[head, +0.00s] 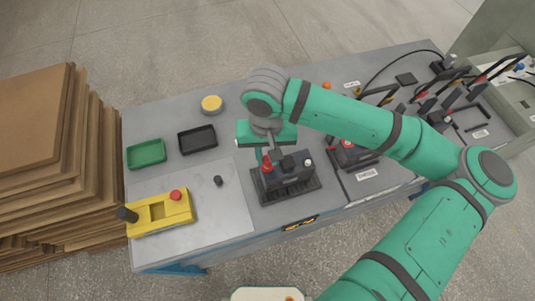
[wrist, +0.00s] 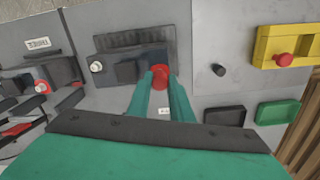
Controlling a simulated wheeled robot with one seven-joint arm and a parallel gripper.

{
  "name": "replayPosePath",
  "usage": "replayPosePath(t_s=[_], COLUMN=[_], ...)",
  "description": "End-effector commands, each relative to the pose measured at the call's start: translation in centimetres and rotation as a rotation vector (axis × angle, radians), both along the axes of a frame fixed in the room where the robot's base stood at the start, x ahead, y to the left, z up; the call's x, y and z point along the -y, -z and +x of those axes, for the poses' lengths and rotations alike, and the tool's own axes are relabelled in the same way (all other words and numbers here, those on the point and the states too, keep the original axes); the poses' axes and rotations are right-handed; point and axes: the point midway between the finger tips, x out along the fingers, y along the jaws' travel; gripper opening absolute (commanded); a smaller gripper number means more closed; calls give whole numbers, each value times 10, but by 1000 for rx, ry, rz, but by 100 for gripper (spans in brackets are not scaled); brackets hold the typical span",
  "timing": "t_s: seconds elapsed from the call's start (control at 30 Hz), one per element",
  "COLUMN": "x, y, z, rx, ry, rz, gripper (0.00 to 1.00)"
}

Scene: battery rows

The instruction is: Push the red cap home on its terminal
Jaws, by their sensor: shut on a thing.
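The dark battery (head: 292,171) sits in a ribbed black tray (head: 290,194) near the table's front edge. The battery also shows in the wrist view (wrist: 128,71), with a pale terminal post (wrist: 96,67) at one end. My gripper (wrist: 160,77) has its two green fingers shut on the red cap (wrist: 160,71). In the head view the cap (head: 267,167) is at the battery's left end. The terminal under it is hidden, and I cannot tell how far down the cap sits.
A small black cap (head: 218,180) stands on the pale mat (head: 232,205). A yellow fixture with a red knob (head: 160,212), a green tray (head: 146,153) and a black tray (head: 197,139) lie left. Another battery (head: 352,154) and cables crowd the right.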

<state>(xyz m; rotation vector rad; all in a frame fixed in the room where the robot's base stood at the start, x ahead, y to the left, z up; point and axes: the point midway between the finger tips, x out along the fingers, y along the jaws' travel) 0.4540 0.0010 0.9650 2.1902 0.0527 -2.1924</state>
Motion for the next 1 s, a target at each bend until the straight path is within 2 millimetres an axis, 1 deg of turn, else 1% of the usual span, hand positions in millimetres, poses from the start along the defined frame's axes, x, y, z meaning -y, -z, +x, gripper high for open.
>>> replayPosePath(t_s=[0.37,0.8,1.0], x=[1,1,1], y=[0,8,8], z=[0,0,0], rx=[0,0,0], ry=[2,2,2], rz=[0,0,0], gripper=[0,0,0])
